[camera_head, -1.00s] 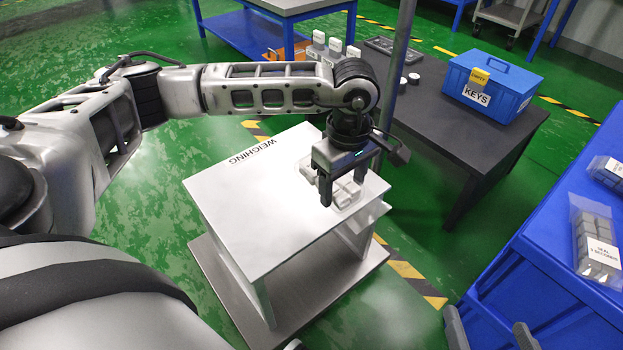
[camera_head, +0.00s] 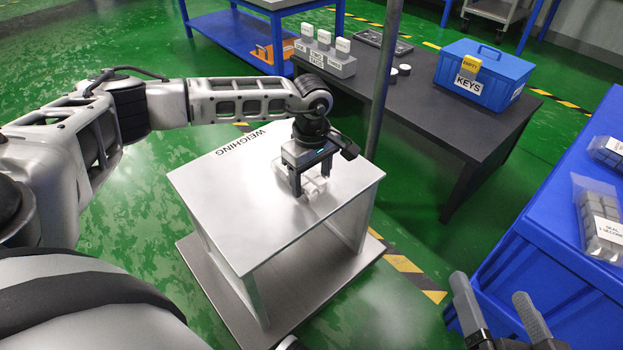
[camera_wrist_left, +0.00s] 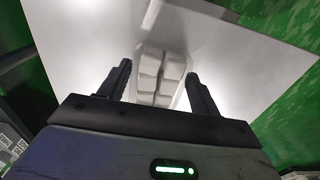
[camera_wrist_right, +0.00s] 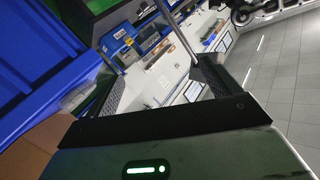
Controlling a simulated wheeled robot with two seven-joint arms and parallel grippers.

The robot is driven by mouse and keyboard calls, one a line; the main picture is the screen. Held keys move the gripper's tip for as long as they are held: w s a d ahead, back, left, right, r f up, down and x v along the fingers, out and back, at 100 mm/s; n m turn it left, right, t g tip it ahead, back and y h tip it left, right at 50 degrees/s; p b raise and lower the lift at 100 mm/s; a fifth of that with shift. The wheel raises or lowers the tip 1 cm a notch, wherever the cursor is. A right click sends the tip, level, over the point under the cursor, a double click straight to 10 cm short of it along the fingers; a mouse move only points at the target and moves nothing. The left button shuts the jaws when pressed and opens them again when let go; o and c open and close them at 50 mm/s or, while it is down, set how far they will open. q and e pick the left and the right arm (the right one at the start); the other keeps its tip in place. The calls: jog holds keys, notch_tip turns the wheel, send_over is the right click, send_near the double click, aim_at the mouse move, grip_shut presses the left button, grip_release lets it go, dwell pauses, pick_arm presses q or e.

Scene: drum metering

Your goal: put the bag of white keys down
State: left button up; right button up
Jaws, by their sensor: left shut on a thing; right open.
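The bag of white keys (camera_head: 315,186) is clear, with pale blocks inside. It is at the white weighing table's top (camera_head: 235,215), near its back right part. My left gripper (camera_head: 308,185) points down and is shut on the bag. In the left wrist view the bag (camera_wrist_left: 160,78) lies between the two fingers, over the white top. I cannot tell whether its underside touches the top. My right gripper (camera_head: 497,305) is open and empty at the bottom right, beside the blue bench; its fingers also show apart in the right wrist view (camera_wrist_right: 162,85).
A thin grey post (camera_head: 383,90) rises behind the weighing table. A dark table (camera_head: 440,120) beyond it holds a blue KEYS box (camera_head: 485,75) and a grey block with white pieces (camera_head: 325,60). A labelled bag (camera_head: 600,220) lies on the blue bench (camera_head: 545,210) at right.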

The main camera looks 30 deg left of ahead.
pick_arm(q)
jog(key=shift+r, duration=0.1)
jog(key=o, duration=1.1)
pick_arm(e)
jog(key=shift+r, duration=0.25)
pick_arm(q)
notch_tip(320, 180, up, 12)
jog(key=p, duration=0.4)
pick_arm(e)
jog(key=shift+s+d+f+n+g+h, duration=0.15)
jog(key=shift+d+f+n+g+h, duration=0.15)
jog(key=shift+f+n+h, duration=0.15)
jog(key=shift+s+d+f+n+g+h, duration=0.1)
jog(key=shift+d+f+n+g+h, duration=0.2)
jog(key=shift+f, duration=0.2)
